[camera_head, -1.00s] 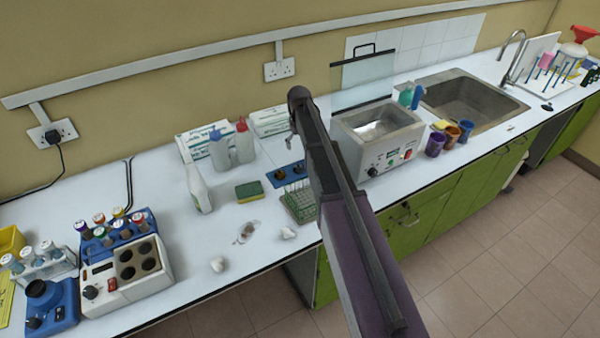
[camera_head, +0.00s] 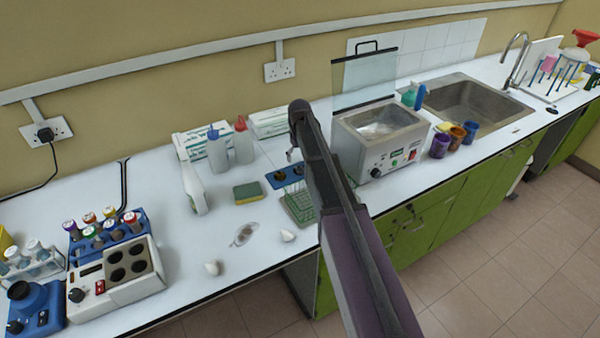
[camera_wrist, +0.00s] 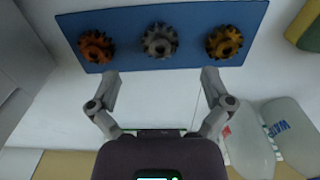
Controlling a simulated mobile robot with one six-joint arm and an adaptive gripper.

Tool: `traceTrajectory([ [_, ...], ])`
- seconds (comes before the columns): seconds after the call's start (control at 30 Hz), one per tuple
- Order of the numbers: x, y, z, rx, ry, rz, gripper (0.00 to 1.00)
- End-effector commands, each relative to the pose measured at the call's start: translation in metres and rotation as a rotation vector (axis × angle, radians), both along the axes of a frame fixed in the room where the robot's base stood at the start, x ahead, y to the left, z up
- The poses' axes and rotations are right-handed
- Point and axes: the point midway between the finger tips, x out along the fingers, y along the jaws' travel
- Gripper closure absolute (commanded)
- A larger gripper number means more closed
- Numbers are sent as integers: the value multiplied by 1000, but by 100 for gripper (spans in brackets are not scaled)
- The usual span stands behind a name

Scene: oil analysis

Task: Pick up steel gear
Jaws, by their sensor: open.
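The steel gear (camera_wrist: 160,40) is grey and toothed. It lies flat in the middle of a blue mat (camera_wrist: 128,60), between an orange-brown gear (camera_wrist: 96,46) and a gold gear (camera_wrist: 224,41). My gripper (camera_wrist: 160,74) is open and empty in the wrist view. Its two fingers are spread below the mat in the picture, with the steel gear centred between them but beyond the tips. In the head view the blue mat (camera_head: 271,181) lies on the counter, partly hidden by my arm, and dark gears show on it; I cannot tell there which is steel.
A green tube rack (camera_head: 299,207) stands in front of the mat. A yellow-green sponge (camera_head: 247,192) lies to its left. Bottles (camera_head: 243,143) and boxes stand behind. A water bath (camera_head: 380,140) stands right of my arm. The counter's front left of the rack holds small white items.

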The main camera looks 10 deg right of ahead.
Motion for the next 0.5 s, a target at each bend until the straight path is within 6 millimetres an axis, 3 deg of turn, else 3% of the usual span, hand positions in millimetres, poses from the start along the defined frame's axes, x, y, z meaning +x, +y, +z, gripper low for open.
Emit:
traceTrajectory([
  [0.5, 0, -1, -9, 0, 0, -1, 0],
])
